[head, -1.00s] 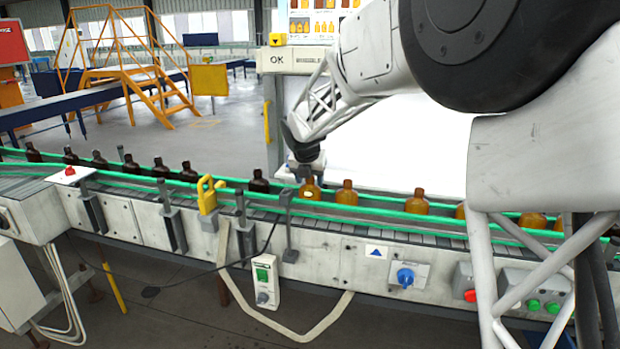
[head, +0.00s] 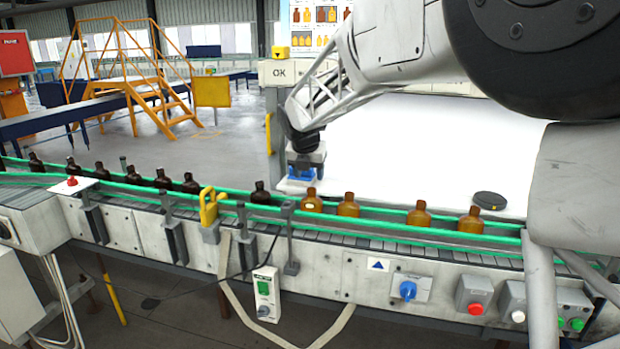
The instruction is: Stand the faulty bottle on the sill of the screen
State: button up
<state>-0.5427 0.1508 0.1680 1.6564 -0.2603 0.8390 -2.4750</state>
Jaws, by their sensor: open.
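Several amber bottles stand upright in a row on the conveyor between green rails. The leftmost light amber bottle (head: 312,201) has a small pale patch on its front; the bottle to its right (head: 348,205) shows no such patch. The white, bright screen (head: 420,140) stands behind the conveyor, with a pale ledge along its lower edge. My gripper (head: 301,176) is open and empty, pointing down just behind and above the patched bottle, apart from it. Its blue parts show, but the fingertips are small and hard to make out.
Darker bottles (head: 260,193) stand further left on the belt. A yellow clamp-like piece (head: 209,206) and a post (head: 290,238) rise at the front rail. A dark round disc (head: 490,200) lies at the screen's lower right. An OK sign (head: 279,72) hangs behind.

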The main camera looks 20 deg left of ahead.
jog(key=shift+r, duration=0.1)
dwell(0.8)
jog(key=s+d+r+m+g, duration=0.1)
jog(key=s+d+m, duration=0.8)
jog(key=d, duration=0.5)
jog(key=s+d+r+m, duration=0.2)
jog(key=s+d+m, duration=0.7)
jog(key=d, duration=0.4)
jog(key=s+d+f+m, duration=0.3)
jog(key=s+d+m, duration=0.2)
jog(key=s, duration=0.4)
jog(key=s+d+f+m, duration=0.3)
jog(key=s+d+m, duration=0.1)
jog(key=s+m, duration=0.3)
jog(key=s+d+f+m+g, duration=0.1)
jog(key=s+d+f+m, duration=0.2)
jog(key=s, duration=0.8)
jog(key=d+m, duration=0.2)
jog(key=m, duration=0.1)
jog(key=shift+s+d, duration=0.2)
jog(key=shift+d, duration=0.1)
jog(key=shift+o, duration=0.4)
jog(key=shift+f, duration=0.1)
